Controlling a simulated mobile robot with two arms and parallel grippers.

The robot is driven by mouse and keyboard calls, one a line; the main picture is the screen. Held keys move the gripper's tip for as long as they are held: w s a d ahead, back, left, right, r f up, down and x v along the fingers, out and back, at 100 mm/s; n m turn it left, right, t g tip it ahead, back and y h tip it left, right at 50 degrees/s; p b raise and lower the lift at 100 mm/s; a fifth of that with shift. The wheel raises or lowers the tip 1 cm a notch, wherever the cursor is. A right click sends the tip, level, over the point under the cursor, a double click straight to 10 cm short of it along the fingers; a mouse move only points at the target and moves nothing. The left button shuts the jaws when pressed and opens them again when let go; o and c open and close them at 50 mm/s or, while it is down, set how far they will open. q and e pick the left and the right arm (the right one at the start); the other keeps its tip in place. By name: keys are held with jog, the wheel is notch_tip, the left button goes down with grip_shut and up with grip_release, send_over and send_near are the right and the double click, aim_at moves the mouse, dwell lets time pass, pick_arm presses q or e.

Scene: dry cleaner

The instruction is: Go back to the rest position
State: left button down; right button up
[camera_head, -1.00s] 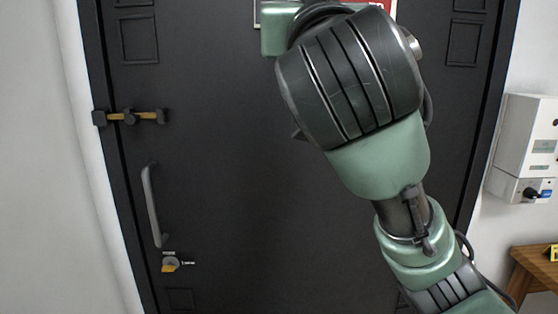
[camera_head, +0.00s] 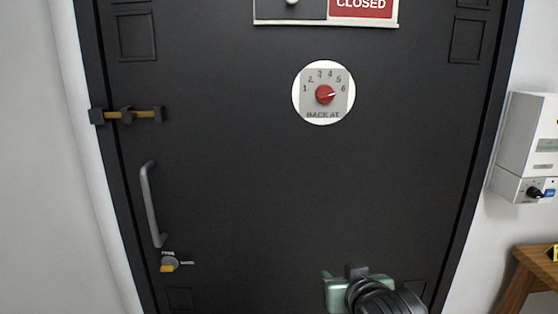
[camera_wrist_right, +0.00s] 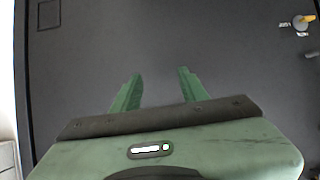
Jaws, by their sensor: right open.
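My right gripper (camera_wrist_right: 158,92) shows in the right wrist view with its two green fingers apart and nothing between them. The dark door's surface lies beyond the fingers. In the head view my right gripper (camera_head: 340,283) is low, right of centre, in front of the lower part of the black door (camera_head: 240,190). Its fingers are hard to make out there. My left gripper is in neither view.
A white wall box (camera_head: 528,140) and a wooden table (camera_head: 535,268) stand right.

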jog(key=s+d+f+g, duration=0.2)
jog(key=s+f, duration=0.4)
jog(key=f, duration=0.2)
jog(key=s+d+f+g, duration=0.2)
jog(key=s+f, duration=0.4)
jog(key=f, duration=0.2)
jog(key=s+d+f+n+g, duration=0.1)
jog(key=s+d+f+g, duration=0.1)
jog(key=s+f, duration=0.5)
jog(key=s+d+f+g, duration=0.2)
jog(key=s+f+g, duration=0.1)
jog(key=s, duration=0.8)
notch_tip(320, 180, down, 24)
jog(key=r+p, duration=0.1)
jog(key=p, duration=0.1)
jog(key=s+d+f+g+p, duration=0.1)
jog(key=s+d+f+g, duration=0.1)
jog(key=s+f, duration=1.4)
jog(key=shift+s+d+f+h, duration=0.15)
jog(key=shift+s+d+h, duration=0.3)
jog(key=shift+s, duration=0.6)
